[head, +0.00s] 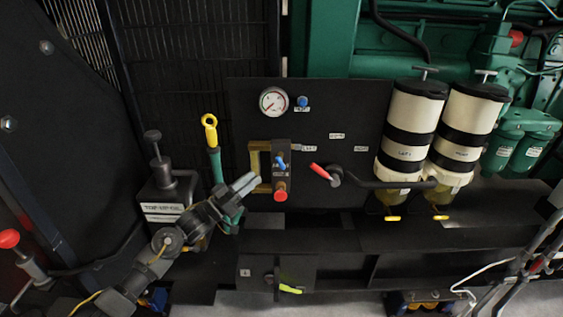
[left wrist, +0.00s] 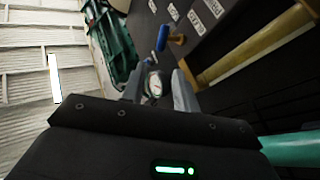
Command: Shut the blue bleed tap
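The blue bleed tap (head: 281,163) is a small blue lever on a valve block on the dark panel, above a red knob (head: 281,190) and beside a brass-framed sight glass (head: 256,160). In the left wrist view a blue lever (left wrist: 162,38) on a brass stem shows above the fingers, apart from them. My left gripper (head: 247,184) is just left of and below the tap; its fingers do not touch it. In the left wrist view its fingers (left wrist: 158,90) are apart with nothing held between them. My right gripper is not in view.
A gauge (head: 273,101) and a blue knob (head: 303,101) sit higher on the panel. A red-handled lever (head: 323,171) is right of the tap, before two filters (head: 410,130). A hand pump (head: 160,185) is at left.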

